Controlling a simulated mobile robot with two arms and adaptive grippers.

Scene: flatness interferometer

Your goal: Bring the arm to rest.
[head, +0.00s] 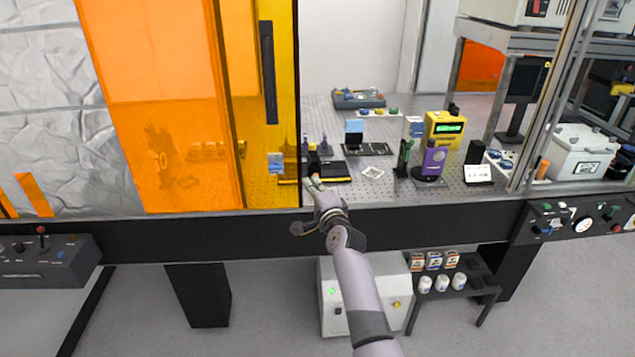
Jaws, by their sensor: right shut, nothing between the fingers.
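My right arm reaches up from the bottom of the head view to the front edge of the optical table (450,200). My right gripper (314,168) is small in the picture, shut and empty. It is at the left end of the open bay, close beside a black flat box (336,170) with a yellow edge. I cannot tell whether it touches the box. The wrist is above the table's dark front edge. My left gripper is not in the view.
An orange panel (150,100) closes the left side, its yellow-framed edge close to my gripper. Below are a white cabinet (365,295) and a low shelf (470,290).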

